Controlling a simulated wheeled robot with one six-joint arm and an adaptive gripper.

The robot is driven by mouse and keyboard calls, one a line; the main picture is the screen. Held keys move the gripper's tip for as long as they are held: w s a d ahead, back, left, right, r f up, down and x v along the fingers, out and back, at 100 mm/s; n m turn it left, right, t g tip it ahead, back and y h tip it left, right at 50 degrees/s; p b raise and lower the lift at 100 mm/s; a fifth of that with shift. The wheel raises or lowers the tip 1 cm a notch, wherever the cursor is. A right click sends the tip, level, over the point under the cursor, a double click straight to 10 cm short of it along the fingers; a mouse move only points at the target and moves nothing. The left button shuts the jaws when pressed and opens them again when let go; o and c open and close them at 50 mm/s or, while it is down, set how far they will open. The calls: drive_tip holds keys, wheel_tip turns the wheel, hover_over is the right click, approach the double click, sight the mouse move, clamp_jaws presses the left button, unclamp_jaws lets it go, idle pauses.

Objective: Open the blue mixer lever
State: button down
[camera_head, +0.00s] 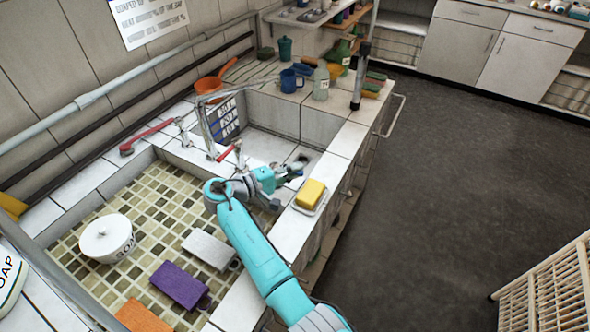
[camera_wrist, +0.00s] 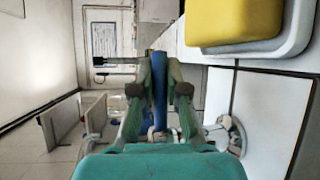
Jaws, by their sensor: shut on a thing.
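My gripper (camera_wrist: 159,70) is shut on the blue mixer lever (camera_wrist: 160,92), which shows as a narrow upright blue strip between the two green fingers in the wrist view. The lever cannot be told clearly from my gripper there. A red lever (camera_head: 229,152) stands just behind my wrist, near the metal tap (camera_head: 207,125). The lever's base and angle are hidden.
The yellow sponge (camera_head: 310,193) lies in a white dish close to my gripper; it also shows in the wrist view (camera_wrist: 232,20). A blue mug (camera_head: 288,81) stands behind the sink.

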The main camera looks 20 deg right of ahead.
drive_tip(key=shift+s+a+m+g, duration=0.1)
drive_tip(key=shift+s+m+g, duration=0.05)
drive_tip(key=shift+m+g, duration=0.3)
drive_tip(key=c, duration=1.2)
unclamp_jaws()
drive_tip(key=v, duration=1.2)
drive_tip(key=shift+f, duration=0.15)
